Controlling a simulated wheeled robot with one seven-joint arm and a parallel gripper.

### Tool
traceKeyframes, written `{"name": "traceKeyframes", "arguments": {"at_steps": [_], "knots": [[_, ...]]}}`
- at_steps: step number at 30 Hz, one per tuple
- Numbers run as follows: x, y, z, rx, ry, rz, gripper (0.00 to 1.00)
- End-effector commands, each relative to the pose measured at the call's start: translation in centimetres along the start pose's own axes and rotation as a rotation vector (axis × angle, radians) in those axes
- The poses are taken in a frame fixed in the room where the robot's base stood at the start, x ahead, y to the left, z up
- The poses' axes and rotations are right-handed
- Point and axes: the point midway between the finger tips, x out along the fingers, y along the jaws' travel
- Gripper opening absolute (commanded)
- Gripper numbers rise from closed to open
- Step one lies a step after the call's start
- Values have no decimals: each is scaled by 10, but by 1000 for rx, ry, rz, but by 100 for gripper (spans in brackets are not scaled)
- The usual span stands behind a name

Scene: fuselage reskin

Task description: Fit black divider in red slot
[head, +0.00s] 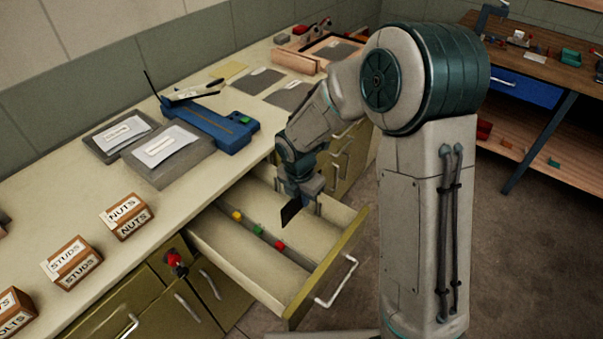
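The black divider (290,214) is a small dark plate that hangs from my gripper (299,200), tilted in the picture, over the open drawer (331,262). My gripper appears shut on its upper part; the fingertips are small and partly hidden. Inside the drawer, a row of coloured markers runs along a low strip: yellow (237,216), green (257,229) and red (279,245). The red marker, at the red slot, is the one nearest the drawer front. The divider is above and apart from it, up and slightly right in the picture. The slot opening itself is too small to make out.
The bench top (110,219) holds boxes marked NUTS (127,216) and STUDS (71,262), grey cases with papers, and a blue tool (208,122). The drawer's front panel and handle (337,281) stick out over the floor. The near drawer compartments look empty.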

Motion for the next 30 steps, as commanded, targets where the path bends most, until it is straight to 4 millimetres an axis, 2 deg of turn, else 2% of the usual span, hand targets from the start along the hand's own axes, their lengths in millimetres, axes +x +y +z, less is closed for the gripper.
{"name": "traceKeyframes", "arguments": {"at_steps": [17,30], "knots": [[-2,1,0,-2,-1,0,0],[37,1,-4,-3,-1,0,0]]}}
